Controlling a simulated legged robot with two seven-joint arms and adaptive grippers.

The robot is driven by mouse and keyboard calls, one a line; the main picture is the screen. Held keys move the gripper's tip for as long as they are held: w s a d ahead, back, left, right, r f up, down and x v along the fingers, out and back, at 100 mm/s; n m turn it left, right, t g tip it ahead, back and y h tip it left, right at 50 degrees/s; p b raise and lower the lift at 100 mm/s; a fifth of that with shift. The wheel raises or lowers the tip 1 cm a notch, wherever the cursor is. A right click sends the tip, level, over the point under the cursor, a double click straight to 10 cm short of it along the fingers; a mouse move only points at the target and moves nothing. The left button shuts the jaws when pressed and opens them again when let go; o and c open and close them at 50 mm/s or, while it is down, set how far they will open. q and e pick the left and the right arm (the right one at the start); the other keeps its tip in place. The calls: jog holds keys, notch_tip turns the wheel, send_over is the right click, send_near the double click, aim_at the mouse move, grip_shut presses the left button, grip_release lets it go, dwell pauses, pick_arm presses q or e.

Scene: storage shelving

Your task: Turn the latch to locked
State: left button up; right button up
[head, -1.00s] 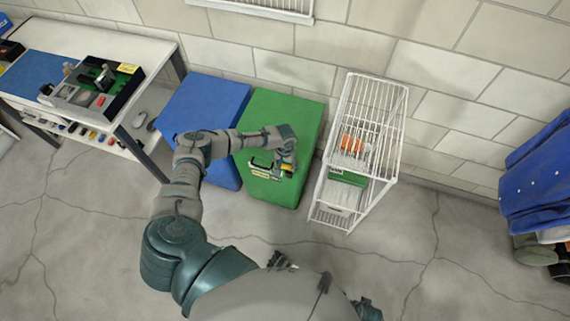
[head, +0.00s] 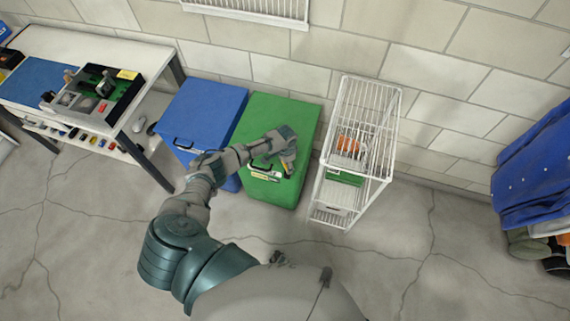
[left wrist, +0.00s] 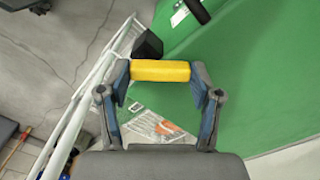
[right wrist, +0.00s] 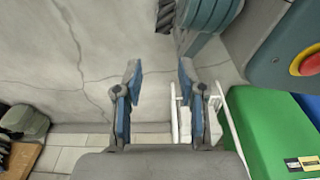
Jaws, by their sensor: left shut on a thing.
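A green box (head: 258,130) with a closed lid stands on the floor against the wall. My left gripper (head: 287,168) is over its front right part, by a black handle and a pale label. In the left wrist view my left gripper (left wrist: 160,78) is shut on a yellow bar (left wrist: 160,70), the latch's grip, with a finger at each end. A black block (left wrist: 147,45) sits beside the bar. The latch's mount and any lock marking are hidden. In the right wrist view my right gripper (right wrist: 160,80) is open and empty.
A blue box (head: 203,108) stands left of the green one. A white wire rack (head: 349,195) stands close on the right. A workbench (head: 110,43) is at the far left, and blue clothing (head: 540,175) hangs at the right. The floor in front is clear.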

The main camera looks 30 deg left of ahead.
pick_arm(q)
jog(key=m, duration=0.3)
jog(key=shift+w+d+m, duration=0.15)
jog(key=shift+m, duration=0.15)
jog(key=m, duration=0.3)
jog(key=shift+w+d+m+b, duration=0.2)
jog(key=shift+m+b, duration=0.1)
jog(key=shift+d+m, duration=0.1)
jog(key=shift+m, duration=0.5)
pick_arm(e)
jog(key=shift+w+r, duration=0.55)
jog(key=shift+w, duration=0.2)
jog(key=shift+w+a+r, duration=0.1)
pick_arm(q)
jog(key=o, duration=1.1)
pick_arm(e)
jog(key=shift+a, duration=0.1)
pick_arm(q)
jog(key=shift+o, duration=0.2)
pick_arm(e)
jog(key=shift+s, duration=0.25)
pick_arm(q)
jog(key=shift+w+r, duration=0.1)
jog(key=shift+r, duration=0.1)
notch_tip(320, 180, up, 12)
jog(key=shift+f, duration=0.25)
pick_arm(e)
jog(key=shift+w, duration=0.1)
